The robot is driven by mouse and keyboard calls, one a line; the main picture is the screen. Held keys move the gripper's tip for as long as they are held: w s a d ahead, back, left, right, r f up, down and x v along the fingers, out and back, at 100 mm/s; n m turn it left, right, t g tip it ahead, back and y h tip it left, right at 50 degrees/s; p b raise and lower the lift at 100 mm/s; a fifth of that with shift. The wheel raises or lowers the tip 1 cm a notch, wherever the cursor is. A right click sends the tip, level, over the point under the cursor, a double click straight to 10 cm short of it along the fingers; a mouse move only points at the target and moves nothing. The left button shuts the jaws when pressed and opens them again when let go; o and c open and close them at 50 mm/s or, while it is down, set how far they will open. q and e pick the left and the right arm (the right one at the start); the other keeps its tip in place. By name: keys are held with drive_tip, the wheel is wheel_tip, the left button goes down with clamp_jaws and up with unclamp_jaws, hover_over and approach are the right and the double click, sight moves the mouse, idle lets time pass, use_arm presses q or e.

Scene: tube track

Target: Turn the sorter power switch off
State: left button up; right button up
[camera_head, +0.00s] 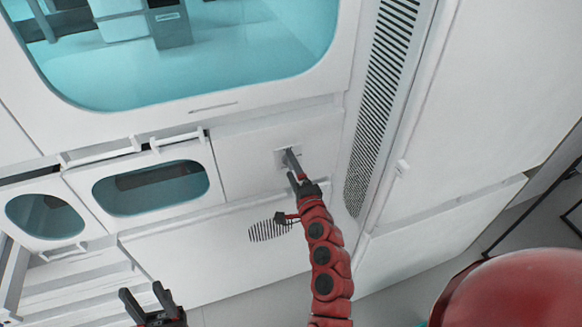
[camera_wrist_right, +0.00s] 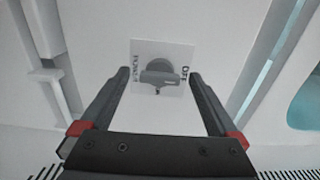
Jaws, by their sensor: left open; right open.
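The sorter power switch is a dark grey rotary knob (camera_wrist_right: 163,78) on a small pale square plate (camera_wrist_right: 140,47) on the white cabinet front. In the right wrist view, OFF is written along the plate's right side; the lettering on the left is hard to read. The knob's bar lies roughly level in that view. My right gripper (camera_wrist_right: 159,76) is open, its fingers on either side of the knob with gaps showing. In the head view, the right gripper (camera_head: 291,168) largely covers the plate (camera_head: 280,157). My left gripper (camera_head: 146,300) is open and empty at the lower left.
A large teal window (camera_head: 250,50) is above the switch. A smaller window (camera_head: 150,188) is at its left. A tall black slotted vent (camera_head: 380,100) runs to its right, and a round vent (camera_head: 268,231) is below. Open floor shows at the lower right.

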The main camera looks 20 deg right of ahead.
drive_tip(key=s, duration=1.6)
drive_tip(key=shift+s+d, duration=0.25)
drive_tip(key=shift+d, duration=0.05)
